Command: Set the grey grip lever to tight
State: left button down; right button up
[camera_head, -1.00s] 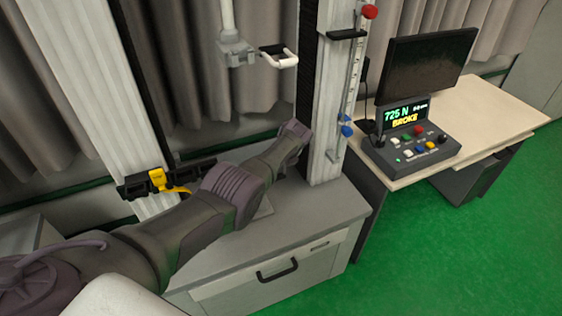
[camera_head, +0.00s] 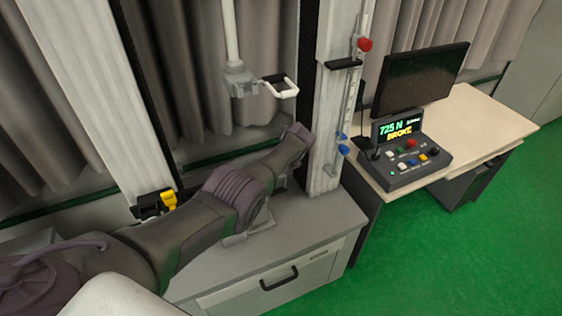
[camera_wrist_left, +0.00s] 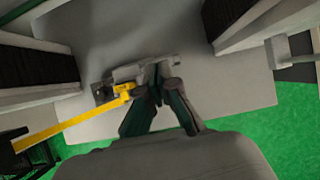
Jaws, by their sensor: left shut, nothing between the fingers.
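My left gripper (camera_wrist_left: 158,88) is shut and empty in the wrist view. Its fingertips are at a light grey bar-like part (camera_wrist_left: 132,72), which may be the grey grip lever; I cannot tell if they touch. A yellow piece (camera_wrist_left: 122,90) with a yellow strap running left is beside that part. In the head view my left arm hides the gripper and this low spot. My right gripper is not in view.
A pale column (camera_head: 335,100) with a red knob and blue pieces stands right of my arm. A grey cabinet (camera_head: 285,258) is below. The desk (camera_head: 490,118) holds a monitor (camera_head: 420,78) and a control box (camera_head: 405,165) reading "725 N BROKE". Green floor is clear at right.

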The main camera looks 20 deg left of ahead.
pick_arm(q)
notch_tip(320, 180, up, 2)
jog(key=shift+s+d+r+p, duration=0.15)
jog(key=shift+r+p, duration=0.1)
jog(key=shift+p, duration=0.55)
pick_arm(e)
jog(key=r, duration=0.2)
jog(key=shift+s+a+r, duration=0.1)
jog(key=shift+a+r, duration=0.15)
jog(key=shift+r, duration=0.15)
pick_arm(q)
jog(key=shift+f, duration=0.1)
